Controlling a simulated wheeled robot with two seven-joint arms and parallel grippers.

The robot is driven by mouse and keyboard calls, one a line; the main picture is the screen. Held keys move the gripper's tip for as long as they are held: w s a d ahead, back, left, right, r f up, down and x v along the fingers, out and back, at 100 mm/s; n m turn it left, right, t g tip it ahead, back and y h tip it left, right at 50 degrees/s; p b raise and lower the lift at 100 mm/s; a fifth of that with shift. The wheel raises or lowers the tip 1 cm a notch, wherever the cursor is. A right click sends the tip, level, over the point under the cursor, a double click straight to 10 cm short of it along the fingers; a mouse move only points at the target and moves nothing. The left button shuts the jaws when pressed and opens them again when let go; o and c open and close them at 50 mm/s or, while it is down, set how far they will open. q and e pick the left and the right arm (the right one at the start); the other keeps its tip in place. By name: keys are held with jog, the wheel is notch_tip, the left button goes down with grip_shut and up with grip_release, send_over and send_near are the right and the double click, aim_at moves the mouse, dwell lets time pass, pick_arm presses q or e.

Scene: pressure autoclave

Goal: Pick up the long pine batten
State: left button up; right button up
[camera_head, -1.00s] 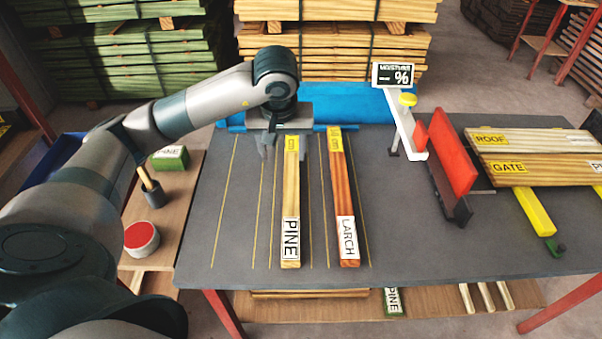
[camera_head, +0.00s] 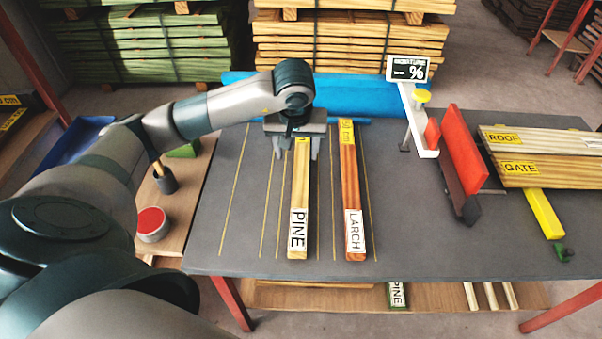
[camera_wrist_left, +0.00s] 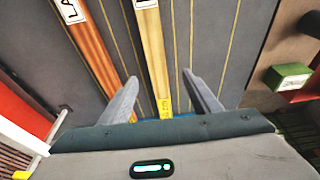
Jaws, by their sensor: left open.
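The pine batten (camera_head: 299,205) lies lengthwise on the grey table, with a white PINE label at its near end and a yellow label at its far end. It also shows in the left wrist view (camera_wrist_left: 153,57). My left gripper (camera_head: 294,158) is open over the batten's far end, one finger on each side. In the wrist view the open fingers (camera_wrist_left: 160,82) flank the batten with gaps on both sides; contact does not show. The gripper body partly covers the yellow label in the head view. My right gripper is not in view.
A redder LARCH batten (camera_head: 351,190) lies parallel, close on the right. A blue bar (camera_head: 365,92) runs along the table's back. A moisture stand (camera_head: 420,125), a red fence (camera_head: 463,155) and labelled boards (camera_head: 545,165) stand to the right. The table left of the pine is clear.

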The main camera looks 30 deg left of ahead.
pick_arm(q)
jog(key=p, duration=0.2)
send_over(301, 173)
jog(key=s, duration=0.2)
jog(key=f, duration=0.6)
jog(key=shift+s+d+f, duration=0.15)
jog(key=shift+d+f, duration=0.1)
jog(key=shift+d, duration=0.05)
jog(key=shift+f, duration=0.35)
jog(key=shift+w+f+p, duration=0.3)
jog(key=shift+f+p, duration=0.2)
jog(key=shift+p, duration=0.1)
jog(key=x, duration=0.1)
jog(key=p+x, duration=0.1)
jog(key=x, duration=0.1)
jog(key=shift+w+d+p, duration=0.15)
jog(key=shift+w+p, duration=0.05)
jog(key=shift+p, duration=0.1)
jog(key=shift+w+f, duration=0.15)
jog(key=shift+f, duration=0.35)
